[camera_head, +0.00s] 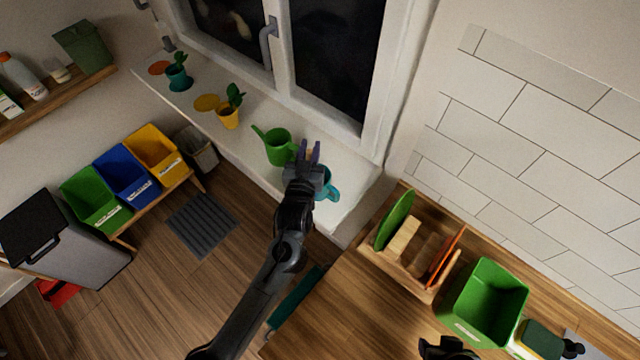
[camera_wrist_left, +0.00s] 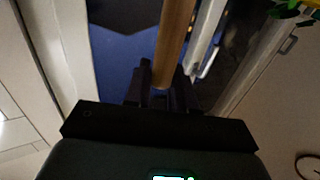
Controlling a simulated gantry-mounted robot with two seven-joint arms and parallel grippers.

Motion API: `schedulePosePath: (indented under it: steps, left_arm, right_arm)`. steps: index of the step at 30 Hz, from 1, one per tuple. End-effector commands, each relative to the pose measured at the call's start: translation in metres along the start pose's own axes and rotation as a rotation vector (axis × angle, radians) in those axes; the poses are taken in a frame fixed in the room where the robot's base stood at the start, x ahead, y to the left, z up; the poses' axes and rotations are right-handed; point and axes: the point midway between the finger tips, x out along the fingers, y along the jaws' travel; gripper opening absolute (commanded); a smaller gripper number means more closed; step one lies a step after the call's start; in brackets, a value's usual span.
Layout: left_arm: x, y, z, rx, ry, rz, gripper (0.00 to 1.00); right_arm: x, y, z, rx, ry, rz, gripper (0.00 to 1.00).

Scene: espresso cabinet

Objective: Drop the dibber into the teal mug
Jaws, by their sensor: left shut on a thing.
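My left gripper (camera_head: 309,154) is over the windowsill, shut on the dibber. In the left wrist view the dibber (camera_wrist_left: 174,42) is a brown wooden rod between the two dark fingers (camera_wrist_left: 167,98). In the head view only a small tan bit of it shows between the fingers. The teal mug (camera_head: 331,190) stands on the sill just below and right of the left gripper in the picture, partly hidden by it. The mug does not show in the left wrist view. My right gripper (camera_head: 447,347) shows only in part at the bottom edge, too dark to read.
A green watering can (camera_head: 277,147) stands on the sill close left of my left gripper. Potted plants in yellow (camera_head: 229,118) and teal (camera_head: 177,77) pots stand farther left. The window (camera_head: 330,50) rises behind. A wooden dish rack (camera_head: 408,245) and green tub (camera_head: 487,303) are at right.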

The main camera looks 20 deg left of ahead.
Motion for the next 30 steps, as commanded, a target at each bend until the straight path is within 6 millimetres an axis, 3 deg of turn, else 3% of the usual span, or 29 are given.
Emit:
schedulePosePath:
  steps: [11, 24, 30]
  left_arm:
    - [0.002, 0.001, 0.025, -0.001, 0.002, 0.000, 0.00]
    - [0.001, 0.001, 0.066, -0.001, 0.003, 0.000, 0.00]
    - [0.001, 0.001, 0.075, -0.001, 0.003, 0.000, 0.00]
  right_arm:
    - [0.020, 0.002, 0.009, -0.013, -0.005, 0.009, 0.43]
    - [0.060, -0.001, 0.022, -0.007, -0.004, 0.005, 0.43]
    - [0.070, -0.002, 0.025, -0.003, -0.004, 0.001, 0.43]
